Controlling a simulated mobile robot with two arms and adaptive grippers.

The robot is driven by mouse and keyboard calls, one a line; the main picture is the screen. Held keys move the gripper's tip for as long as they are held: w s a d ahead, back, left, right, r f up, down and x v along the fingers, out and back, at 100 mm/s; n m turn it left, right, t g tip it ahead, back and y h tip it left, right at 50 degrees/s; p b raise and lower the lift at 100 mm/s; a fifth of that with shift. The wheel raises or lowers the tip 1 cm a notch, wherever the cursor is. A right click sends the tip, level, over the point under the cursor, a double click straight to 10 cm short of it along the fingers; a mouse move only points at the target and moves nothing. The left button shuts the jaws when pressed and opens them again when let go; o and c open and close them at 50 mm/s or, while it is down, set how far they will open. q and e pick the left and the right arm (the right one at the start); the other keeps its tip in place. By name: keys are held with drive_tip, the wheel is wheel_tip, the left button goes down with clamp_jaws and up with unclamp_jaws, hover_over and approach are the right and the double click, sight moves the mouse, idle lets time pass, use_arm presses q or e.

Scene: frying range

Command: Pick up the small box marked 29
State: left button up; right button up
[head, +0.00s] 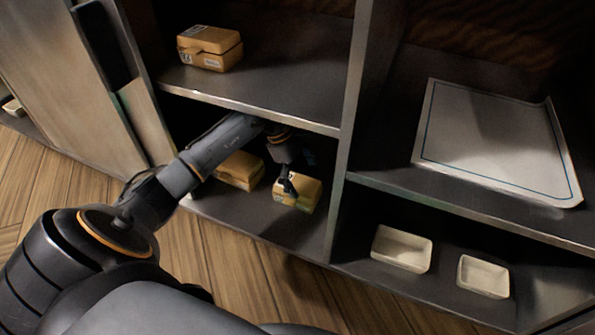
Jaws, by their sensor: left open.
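Small tan boxes sit on the shelves; any numbers on them are too small to read, so I cannot tell which is marked 29. One box (309,194) is on the lower left shelf, right of the middle, with a pale label on its front. Another box (238,171) is left of it, partly behind my arm. A third box (209,48) is on the upper left shelf. My left gripper (288,187) points down at the right-hand lower box, over its left part; its fingers are small and dark. It is open, and I cannot tell whether it touches the box. My right gripper is out of view.
The upper shelf edge (255,111) runs above my left forearm. An upright divider (349,110) stands right of the lower boxes. Right of it are a pale tray-like sheet (490,140) and two shallow dishes, one (402,248) left of the other (483,277).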

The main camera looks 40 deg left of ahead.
sight(308, 187)
use_arm(q)
drive_tip(key=b+x, duration=0.3)
drive_tip(key=x, duration=0.2)
drive_tip(key=shift+f+b, duration=0.1)
drive_tip(key=shift+b, duration=0.2)
drive_tip(key=c, duration=1.2)
